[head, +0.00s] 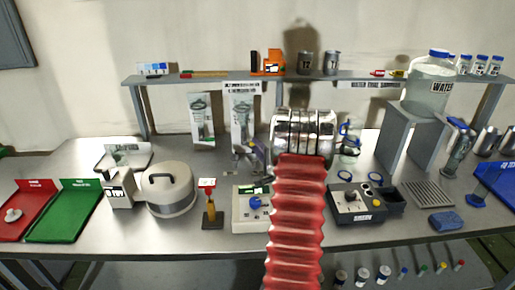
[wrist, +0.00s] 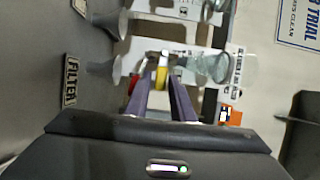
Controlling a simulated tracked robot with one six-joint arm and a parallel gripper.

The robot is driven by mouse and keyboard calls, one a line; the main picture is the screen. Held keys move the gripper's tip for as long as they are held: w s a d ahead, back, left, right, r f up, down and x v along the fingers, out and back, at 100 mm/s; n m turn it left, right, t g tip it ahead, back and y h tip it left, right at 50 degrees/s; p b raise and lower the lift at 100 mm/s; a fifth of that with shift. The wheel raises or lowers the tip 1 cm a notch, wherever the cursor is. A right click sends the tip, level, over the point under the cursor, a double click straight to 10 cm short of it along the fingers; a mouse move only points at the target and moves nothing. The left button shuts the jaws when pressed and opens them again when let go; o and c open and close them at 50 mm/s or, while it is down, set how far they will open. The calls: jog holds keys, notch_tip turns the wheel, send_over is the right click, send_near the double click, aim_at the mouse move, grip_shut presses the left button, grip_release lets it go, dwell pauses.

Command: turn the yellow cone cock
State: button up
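The yellow cone cock (wrist: 162,76) is a small upright yellow piece in the wrist view, below a metal fitting. My gripper (wrist: 160,82) has its two purple-grey fingers pointing at it, one on each side in the picture. Gaps show between the yellow piece and both fingers, so the gripper looks open. I cannot tell whether the tips reach past the cock or stop short of it. In the head view my red arm and its silver wrist hide the cock and most of the gripper.
A small red part (wrist: 132,84) is just left of the fingers. Clear glassware (wrist: 208,66) is close on the right. Funnel-shaped pieces stand at the upper left. In the head view, a control box (head: 251,210) and a dark device (head: 360,207) flank my arm on the bench.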

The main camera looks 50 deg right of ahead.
aim_at(242, 129)
jog(key=shift+c, duration=0.2)
grip_shut()
jog(key=shift+r, duration=0.1)
jog(key=w+a+r+n+g+h, duration=0.1)
jog(key=w+a+r+n+g, duration=0.2)
jog(key=n, duration=0.9)
jog(key=shift+w+a+r+g+h, duration=0.25)
jog(key=shift+r+g, duration=0.5)
jog(key=shift+g, duration=1.15)
jog(key=shift+n+h, duration=0.25)
jog(key=shift+n, duration=0.15)
